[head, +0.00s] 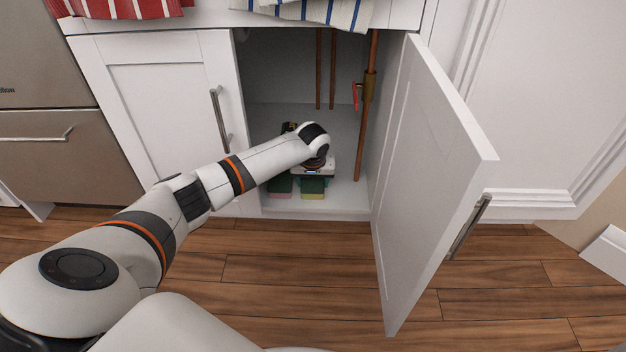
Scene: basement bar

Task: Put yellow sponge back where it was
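The yellow sponge (313,190), with a dark green top and a yellow lower edge, is at the front of the open cabinet's floor (345,195). A similar sponge with a pink lower edge (281,190) is just to its left. My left arm reaches into the cabinet, and my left gripper (314,178) is right above and behind the yellow sponge. The wrist hides its fingers, so I cannot see whether they hold the sponge. My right gripper is out of the picture.
The right cabinet door (430,175) stands open toward me; the left door (165,105) is shut. Copper pipes (368,110) with a red valve handle (356,96) run down inside, right of my wrist. A dark item (290,127) sits deeper in, partly hidden.

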